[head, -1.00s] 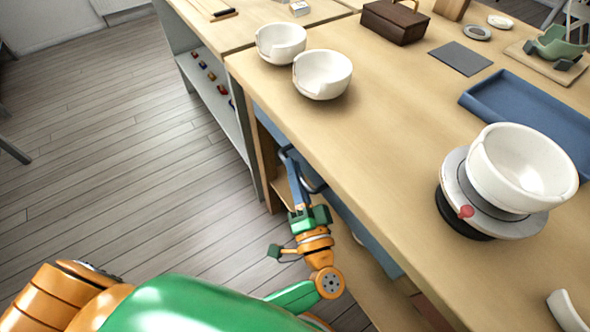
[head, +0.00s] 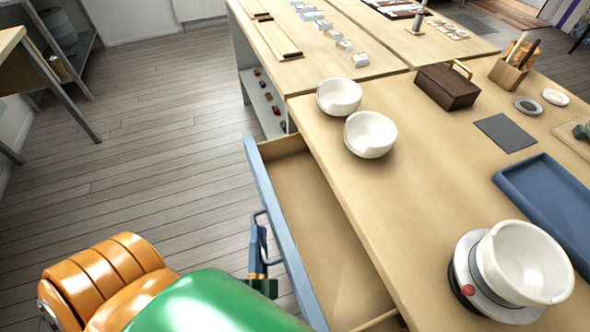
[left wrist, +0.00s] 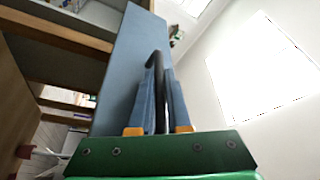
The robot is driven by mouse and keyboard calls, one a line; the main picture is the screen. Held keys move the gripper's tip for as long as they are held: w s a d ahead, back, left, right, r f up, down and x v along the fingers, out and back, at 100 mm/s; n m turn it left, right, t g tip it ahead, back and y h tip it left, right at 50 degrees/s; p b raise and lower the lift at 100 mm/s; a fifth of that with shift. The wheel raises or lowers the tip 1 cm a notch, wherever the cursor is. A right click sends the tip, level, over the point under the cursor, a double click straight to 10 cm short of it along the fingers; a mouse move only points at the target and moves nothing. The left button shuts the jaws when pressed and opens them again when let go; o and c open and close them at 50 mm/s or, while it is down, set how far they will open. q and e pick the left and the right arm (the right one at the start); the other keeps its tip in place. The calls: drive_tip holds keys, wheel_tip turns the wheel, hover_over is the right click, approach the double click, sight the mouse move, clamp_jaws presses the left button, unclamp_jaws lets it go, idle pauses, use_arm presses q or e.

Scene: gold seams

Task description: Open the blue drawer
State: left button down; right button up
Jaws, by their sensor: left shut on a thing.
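The blue drawer (head: 276,222) stands pulled out from under the wooden table. Its blue front is away from the table edge and its bare wooden inside shows, with no object seen in the visible part. My left gripper (head: 259,247) is at the outer side of the drawer front, shut on the dark drawer handle (head: 262,218). In the left wrist view, the two blue fingers (left wrist: 160,100) close around the dark handle (left wrist: 157,68), beside the blue drawer front (left wrist: 128,70). My right gripper is in neither view.
White bowls (head: 370,134) stand near the table's left edge. Another bowl (head: 527,262) sits on a round turntable (head: 466,262) at right. A blue tray (head: 545,195) and a brown box (head: 447,87) lie farther in. The wooden floor (head: 150,170) left of the drawer is clear.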

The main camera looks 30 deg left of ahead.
use_arm(q)
drive_tip(key=s+a, duration=0.5)
drive_tip(key=s, duration=0.2)
drive_tip(key=shift+a+p, duration=0.35)
drive_tip(key=shift+s, duration=0.1)
drive_tip(key=c, duration=0.9)
unclamp_jaws()
drive_tip(key=b+v, duration=0.2)
drive_tip(key=v, duration=0.5)
drive_tip(key=shift+b, duration=0.3)
